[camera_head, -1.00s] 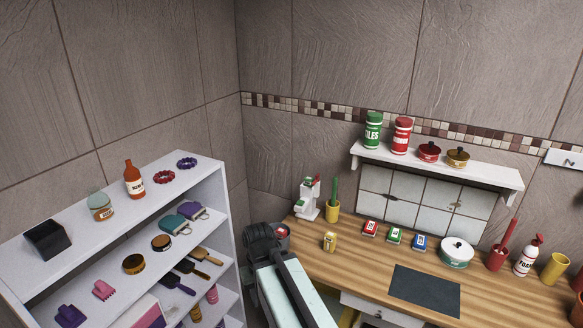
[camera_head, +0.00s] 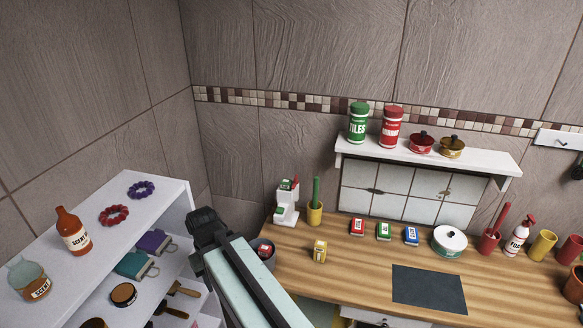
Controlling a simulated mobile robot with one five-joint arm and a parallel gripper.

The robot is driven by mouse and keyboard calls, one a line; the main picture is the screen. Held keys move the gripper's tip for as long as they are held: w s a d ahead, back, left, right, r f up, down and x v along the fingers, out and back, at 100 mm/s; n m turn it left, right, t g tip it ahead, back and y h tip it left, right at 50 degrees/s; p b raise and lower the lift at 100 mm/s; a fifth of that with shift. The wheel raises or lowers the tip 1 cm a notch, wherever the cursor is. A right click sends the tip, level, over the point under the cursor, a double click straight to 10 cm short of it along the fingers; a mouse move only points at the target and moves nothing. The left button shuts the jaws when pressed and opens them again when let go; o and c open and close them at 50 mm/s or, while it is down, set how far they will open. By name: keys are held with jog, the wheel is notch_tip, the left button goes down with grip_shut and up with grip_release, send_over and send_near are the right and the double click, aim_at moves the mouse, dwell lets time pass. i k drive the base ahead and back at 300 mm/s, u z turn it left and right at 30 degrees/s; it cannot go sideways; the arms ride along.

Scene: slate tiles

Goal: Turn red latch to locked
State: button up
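A white upright device (camera_head: 287,204) stands at the back left of the wooden counter. It has green parts and a small red piece (camera_head: 296,183) at its upper right. I cannot tell whether this red piece is the latch, nor what position it is in. My gripper (camera_head: 204,222) is dark and shows at the end of my pale arm, left of the device and apart from it in the picture. Its fingers are too dark and small to tell whether they are open or shut. I see nothing held in it.
A yellow cup with a green stick (camera_head: 315,213) stands right of the device. The white shelf unit (camera_head: 167,204) is at left. A dark mat (camera_head: 429,289) lies bare on the counter (camera_head: 350,275).

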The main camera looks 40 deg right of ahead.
aim_at(296, 180)
jog(key=z, duration=0.4)
jog(key=i, duration=0.7)
jog(key=z, duration=0.55)
jog(key=k, duration=0.8)
jog(key=z, duration=0.25)
jog(key=i, duration=0.75)
jog(key=u, duration=0.1)
